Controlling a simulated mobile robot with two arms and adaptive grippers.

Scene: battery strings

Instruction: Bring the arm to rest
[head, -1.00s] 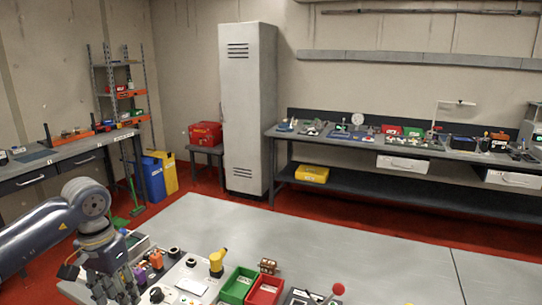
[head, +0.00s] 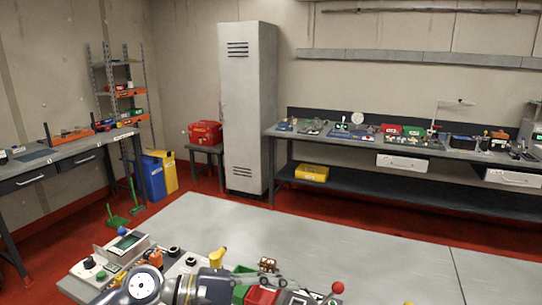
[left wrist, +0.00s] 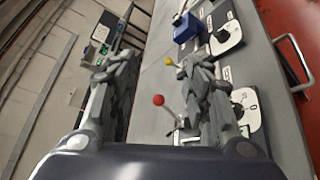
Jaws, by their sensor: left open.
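My left arm (head: 142,284) comes in low at the bottom of the head view and reaches to the right across the front of the grey worktable (head: 330,235). My left gripper (head: 262,281) is at its end, above or in front of a green bin (head: 243,270) and a red bin (head: 262,296), partly covering them. In the left wrist view, the two fingers of my left gripper (left wrist: 150,75) stand apart with nothing held between them. A red-knobbed lever (left wrist: 159,100) shows in the gap beyond them. My right gripper is in neither view.
A control box with a screen (head: 124,243), a yellow part (head: 218,257) and a red-knobbed lever (head: 337,288) stand along the table's near side. The wrist view shows a panel with a dial (left wrist: 228,35) and a blue block (left wrist: 186,28). The table's far part is clear.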

